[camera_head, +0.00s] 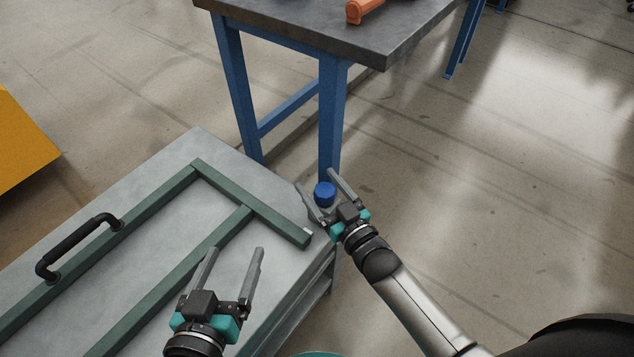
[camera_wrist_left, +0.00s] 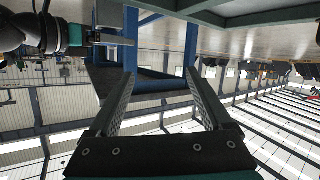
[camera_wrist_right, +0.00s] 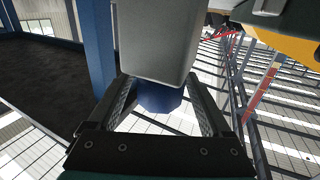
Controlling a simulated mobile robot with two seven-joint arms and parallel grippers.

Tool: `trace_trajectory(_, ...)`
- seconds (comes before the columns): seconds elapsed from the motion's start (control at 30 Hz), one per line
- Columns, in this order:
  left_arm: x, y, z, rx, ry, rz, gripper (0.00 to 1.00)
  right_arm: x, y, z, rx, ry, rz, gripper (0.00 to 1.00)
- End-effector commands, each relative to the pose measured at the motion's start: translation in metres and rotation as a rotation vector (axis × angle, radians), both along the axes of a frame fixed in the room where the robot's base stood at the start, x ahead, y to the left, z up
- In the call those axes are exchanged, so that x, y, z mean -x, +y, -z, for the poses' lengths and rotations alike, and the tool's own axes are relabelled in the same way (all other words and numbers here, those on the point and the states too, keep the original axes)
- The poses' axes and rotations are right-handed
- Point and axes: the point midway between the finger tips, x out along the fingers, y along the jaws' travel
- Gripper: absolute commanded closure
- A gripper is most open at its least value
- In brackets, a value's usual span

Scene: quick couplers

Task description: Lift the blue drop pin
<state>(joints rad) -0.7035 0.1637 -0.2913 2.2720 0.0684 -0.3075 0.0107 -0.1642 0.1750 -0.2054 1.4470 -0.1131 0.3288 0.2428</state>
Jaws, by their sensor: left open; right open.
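The blue drop pin (camera_head: 324,194) shows as a short blue cylinder near the far right corner of the grey cart top. My right gripper (camera_head: 315,178) is open with a finger on each side of it. In the right wrist view the blue pin (camera_wrist_right: 158,97) sits between the open fingers, partly covered by a light grey block (camera_wrist_right: 157,38); I cannot tell whether the fingers touch it. My left gripper (camera_head: 236,250) is open and empty over the cart, near the green frame. The left wrist view shows nothing between its fingers (camera_wrist_left: 160,73).
A green frame (camera_head: 150,218) with a black handle (camera_head: 75,245) lies on the grey cart (camera_head: 185,150). A blue-legged table (camera_head: 310,32) with an orange tool (camera_head: 362,9) stands behind. A yellow object (camera_head: 22,145) is at far left. Floor at right is clear.

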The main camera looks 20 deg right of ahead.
Motion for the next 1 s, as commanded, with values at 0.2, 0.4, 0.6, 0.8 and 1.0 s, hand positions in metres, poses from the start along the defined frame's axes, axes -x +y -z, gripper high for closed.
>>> trace_trajectory(0.2, 0.0018, -0.0058, -0.0043, 0.044, -0.065, 0.0, 0.17, -0.01, 0.003, 0.0005, 0.0, 0.0, 0.0, 0.17)
trace_trajectory(0.4, 0.0025, -0.0071, -0.0066, 0.057, -0.086, -0.001, 0.17, -0.0128, 0.0036, -0.0003, 0.0, 0.0, 0.0, 0.17)
trace_trajectory(0.6, 0.0024, -0.0072, -0.0068, 0.057, -0.087, -0.001, 0.17, -0.0129, 0.0036, -0.0004, 0.0, 0.0, 0.0, 0.17)
trace_trajectory(0.8, 0.0024, -0.0071, -0.0068, 0.057, -0.087, -0.001, 0.17, -0.0127, 0.0034, -0.0004, 0.0, 0.0, 0.0, 0.36)
trace_trajectory(1.0, 0.0023, -0.007, -0.0067, 0.057, -0.086, -0.001, 0.17, -0.0127, 0.0034, -0.0003, 0.0, 0.0, 0.0, 0.59)
